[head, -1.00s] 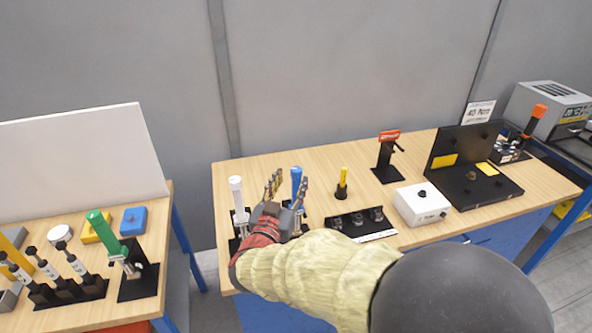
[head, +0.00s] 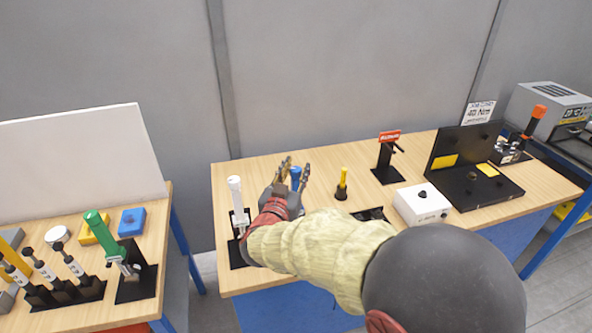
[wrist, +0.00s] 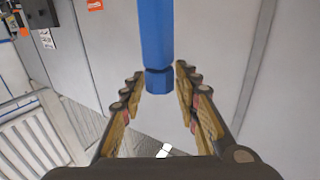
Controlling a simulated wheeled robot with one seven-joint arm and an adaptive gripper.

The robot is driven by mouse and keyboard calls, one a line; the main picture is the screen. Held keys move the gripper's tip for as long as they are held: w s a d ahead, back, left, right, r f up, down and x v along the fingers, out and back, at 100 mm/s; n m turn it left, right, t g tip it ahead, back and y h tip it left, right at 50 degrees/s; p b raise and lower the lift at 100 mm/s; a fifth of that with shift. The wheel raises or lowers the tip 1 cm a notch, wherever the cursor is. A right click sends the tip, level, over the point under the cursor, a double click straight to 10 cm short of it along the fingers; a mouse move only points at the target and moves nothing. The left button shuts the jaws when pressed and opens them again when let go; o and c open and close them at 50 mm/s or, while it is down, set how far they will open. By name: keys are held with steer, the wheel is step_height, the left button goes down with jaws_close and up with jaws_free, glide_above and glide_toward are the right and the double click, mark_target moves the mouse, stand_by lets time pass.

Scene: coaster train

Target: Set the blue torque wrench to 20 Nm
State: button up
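The blue torque wrench (head: 295,173) stands upright near the left end of the right-hand table; its lower part is hidden behind my gripper. My gripper (head: 296,168) is open, with one finger on each side of the blue handle in the head view. In the wrist view the blue handle (wrist: 157,40) comes down from the top, and its blunt end lies between the fingertips (wrist: 158,78). A gap shows on both sides, so the fingers do not touch it. The scale on the wrench cannot be read.
A white wrench (head: 236,195) stands close on the left. A yellow tool (head: 342,183), a white box (head: 422,204) and a black stand with a red label (head: 388,155) are to the right. A sign reading 40 Nm (head: 479,112) stands at the back right.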

jaws_close()
